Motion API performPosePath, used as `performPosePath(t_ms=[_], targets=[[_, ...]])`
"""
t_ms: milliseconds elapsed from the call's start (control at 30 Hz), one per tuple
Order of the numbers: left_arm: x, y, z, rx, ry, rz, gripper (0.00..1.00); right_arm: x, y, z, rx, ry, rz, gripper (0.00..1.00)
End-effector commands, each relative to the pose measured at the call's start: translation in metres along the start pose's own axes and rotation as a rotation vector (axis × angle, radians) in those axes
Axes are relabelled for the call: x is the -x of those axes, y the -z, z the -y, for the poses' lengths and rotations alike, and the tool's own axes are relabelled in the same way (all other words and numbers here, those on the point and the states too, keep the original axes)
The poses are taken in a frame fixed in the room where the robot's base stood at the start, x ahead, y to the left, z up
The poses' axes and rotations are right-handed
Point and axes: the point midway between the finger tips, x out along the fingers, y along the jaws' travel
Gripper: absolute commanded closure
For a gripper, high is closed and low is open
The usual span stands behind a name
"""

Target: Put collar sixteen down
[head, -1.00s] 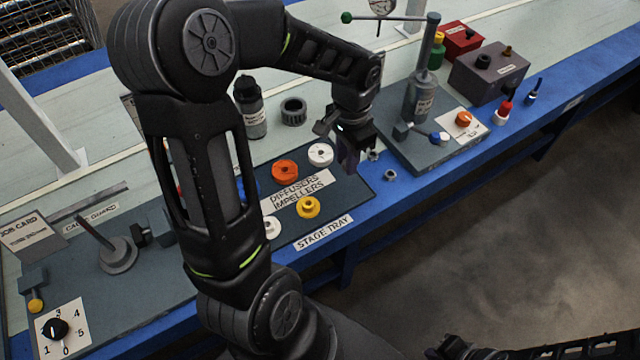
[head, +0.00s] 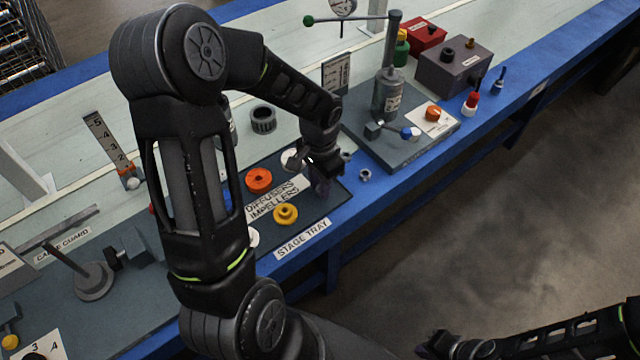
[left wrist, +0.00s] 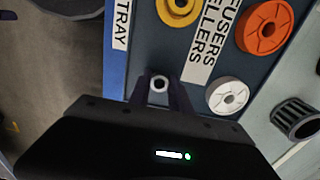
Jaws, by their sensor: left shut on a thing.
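A small grey ring-shaped collar (left wrist: 160,85) sits between the fingertips of my left gripper (left wrist: 160,92) in the left wrist view. In the head view my left gripper (head: 322,188) points down over the right end of the dark stage tray (head: 336,202); its fingers hide the collar there. I cannot tell whether the collar touches the tray. No number is readable on it. Two other small grey collars (head: 364,175) (head: 346,157) are to the right of the gripper. My right gripper (head: 440,345) is at the bottom edge, dark, away from the bench.
The tray also holds an orange disc (head: 259,180), a yellow disc (head: 285,214) and a white disc (left wrist: 228,96), close to the left gripper. A dark ribbed ring (head: 263,119) stands behind. The grey press stand (head: 388,95) is right of the tray.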

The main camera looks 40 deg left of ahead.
Motion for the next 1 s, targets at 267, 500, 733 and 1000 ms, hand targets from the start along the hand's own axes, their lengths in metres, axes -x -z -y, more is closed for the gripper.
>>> performPosePath(t_ms=[267,500,733,1000], targets=[[-0.002,0.000,0.000,-0.001,0.000,0.000,1.00,-0.002,0.000,-0.001,0.000,0.000,0.000,1.00],[-0.002,0.000,0.000,-0.001,0.000,0.000,0.61,-0.002,0.000,-0.001,0.000,0.000,0.000,1.00],[-0.002,0.000,0.000,-0.001,0.000,0.000,0.54,-0.002,0.000,-0.001,0.000,0.000,0.000,1.00],[0.007,0.000,0.000,-0.001,0.001,0.000,0.54,0.002,0.000,0.001,0.000,0.000,0.000,1.00]])
